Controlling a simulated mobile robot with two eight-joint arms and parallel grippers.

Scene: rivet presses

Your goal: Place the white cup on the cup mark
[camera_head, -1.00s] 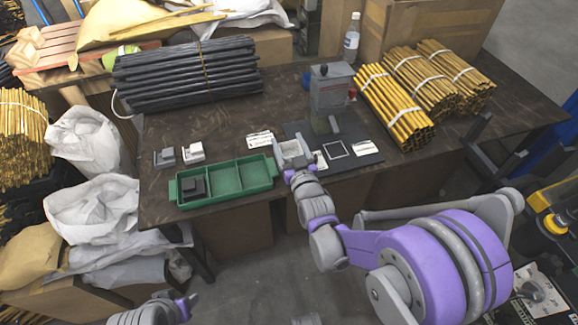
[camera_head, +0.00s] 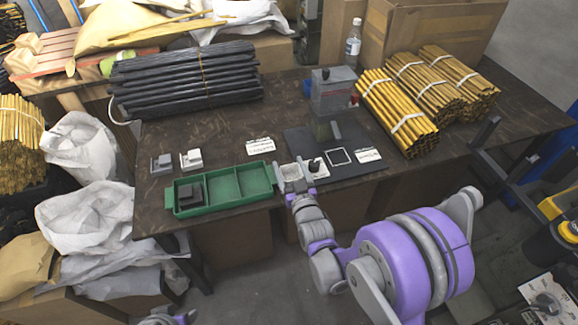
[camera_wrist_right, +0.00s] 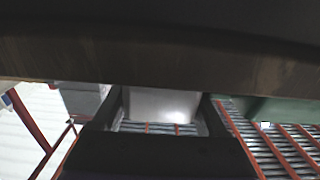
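My right gripper (camera_head: 294,174) is at the table's front edge, just right of the green tray. It is shut on a pale, square-topped thing that looks like the white cup (camera_head: 291,172). In the right wrist view the cup (camera_wrist_right: 163,104) sits between the two dark fingers. The cup mark appears to be the white square outline (camera_head: 340,157) on the dark base plate, to the right of the gripper; it is bare. My left gripper is out of view; only a bit of that arm shows at the bottom edge.
The green tray (camera_head: 222,206) holds a dark block (camera_head: 189,194) in its left compartment. A grey press (camera_head: 333,92) stands behind the square outline. White labels (camera_head: 367,155), a white block (camera_head: 191,160) and a grey block (camera_head: 162,164) lie on the table.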

